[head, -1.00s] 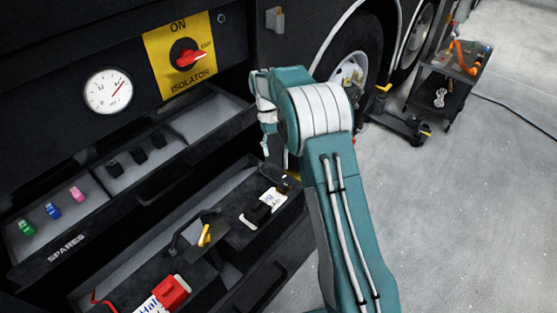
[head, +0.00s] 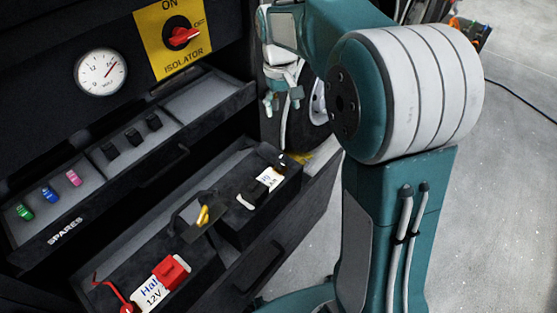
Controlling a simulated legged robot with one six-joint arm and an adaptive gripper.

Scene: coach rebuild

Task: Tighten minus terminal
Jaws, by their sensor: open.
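Two dark batteries sit in the open lower drawer. The near one has a red terminal cover (head: 170,272) and a white "12V" label (head: 153,291). The far battery (head: 262,212) has a white label on top and a pale strip (head: 246,202) at its left edge. I cannot make out which fitting is the minus terminal. My gripper (head: 283,101) is open and empty, pointing down above and beyond the drawer's far right end, apart from the batteries. A yellow-handled item (head: 203,215) lies between the batteries.
The upper "SPARES" drawer (head: 66,230) is open, with green, blue and pink fuses and several black pieces. Above are a gauge (head: 101,72) and a red isolator switch (head: 183,37), its handle towards OFF. A wheel is behind my gripper.

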